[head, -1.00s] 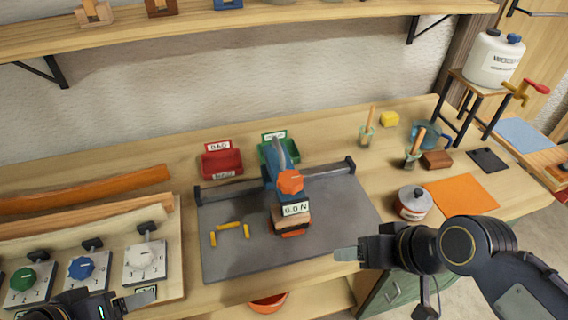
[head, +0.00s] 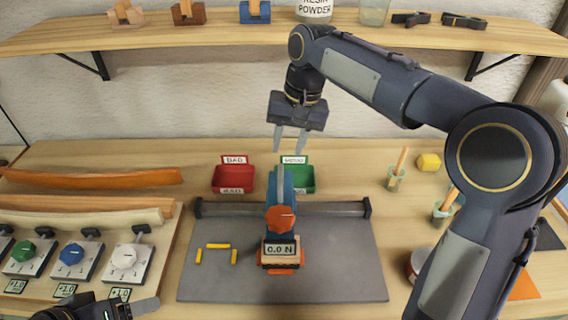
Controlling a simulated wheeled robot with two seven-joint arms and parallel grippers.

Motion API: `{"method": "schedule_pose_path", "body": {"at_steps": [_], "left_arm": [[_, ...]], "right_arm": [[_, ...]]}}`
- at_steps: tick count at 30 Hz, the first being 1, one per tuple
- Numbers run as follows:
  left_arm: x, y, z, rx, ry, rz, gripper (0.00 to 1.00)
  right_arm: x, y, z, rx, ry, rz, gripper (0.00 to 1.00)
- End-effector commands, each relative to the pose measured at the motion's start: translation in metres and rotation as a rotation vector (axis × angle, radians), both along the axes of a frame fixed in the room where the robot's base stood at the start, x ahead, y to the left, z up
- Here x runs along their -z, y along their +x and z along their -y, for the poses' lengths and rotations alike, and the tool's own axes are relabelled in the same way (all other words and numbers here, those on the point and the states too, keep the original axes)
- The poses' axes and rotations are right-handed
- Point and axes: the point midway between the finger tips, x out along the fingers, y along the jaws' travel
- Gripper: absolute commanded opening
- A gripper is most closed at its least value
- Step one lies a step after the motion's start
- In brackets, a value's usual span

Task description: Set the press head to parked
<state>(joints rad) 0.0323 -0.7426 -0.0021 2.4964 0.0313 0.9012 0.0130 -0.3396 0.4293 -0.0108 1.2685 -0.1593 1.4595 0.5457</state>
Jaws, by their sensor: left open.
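The press head (head: 282,196) is a blue upright body with an orange-red dial (head: 280,219), a display (head: 281,249) reading 0.0 N and a pale lever (head: 281,155) sticking up. It sits about midway along a dark rail (head: 225,209) over a grey plate (head: 330,265). An orange and wood-coloured block (head: 281,264) shows under the display. My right gripper (head: 291,147) points down at the lever's top with its fingers apart. I cannot tell whether the lever is between them or behind. My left gripper (head: 143,306) is low at the left, away from the press, partly cut off.
A red bin (head: 232,179) and a green bin (head: 300,180) stand behind the rail. Yellow bars (head: 217,246) mark the plate's left. Knob boxes (head: 124,260) and curved laths (head: 95,179) lie left. Brushes in jars (head: 396,175) stand right. A shelf (head: 220,38) runs above.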

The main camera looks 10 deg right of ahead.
Motion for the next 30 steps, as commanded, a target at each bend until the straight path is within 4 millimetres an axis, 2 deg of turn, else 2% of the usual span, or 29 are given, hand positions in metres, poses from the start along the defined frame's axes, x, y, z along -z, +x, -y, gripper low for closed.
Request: {"method": "schedule_pose_path", "body": {"at_steps": [12, 17, 24, 26, 30], "left_arm": [[-0.001, 0.0, 0.0, 0.0, 0.0, 0.0, 0.72], [-0.001, 0.0, 0.0, 0.0, 0.0, 0.0, 0.72], [-0.001, 0.0, 0.0, 0.0, 0.0, 0.0, 0.72], [-0.001, 0.0, 0.0, 0.0, 0.0, 0.0, 0.72], [-0.001, 0.0, 0.0, 0.0, 0.0, 0.0, 0.72]], "right_arm": [[0.061, 0.002, -0.011, 0.0, -0.001, -0.002, 0.34], [0.071, 0.002, -0.013, 0.0, 0.0, -0.001, 0.34], [0.072, 0.002, -0.013, 0.0, 0.001, 0.0, 0.34], [0.072, 0.002, -0.013, 0.0, 0.001, 0.0, 0.29], [0.072, 0.002, -0.013, 0.0, 0.001, 0.0, 0.1]]}}
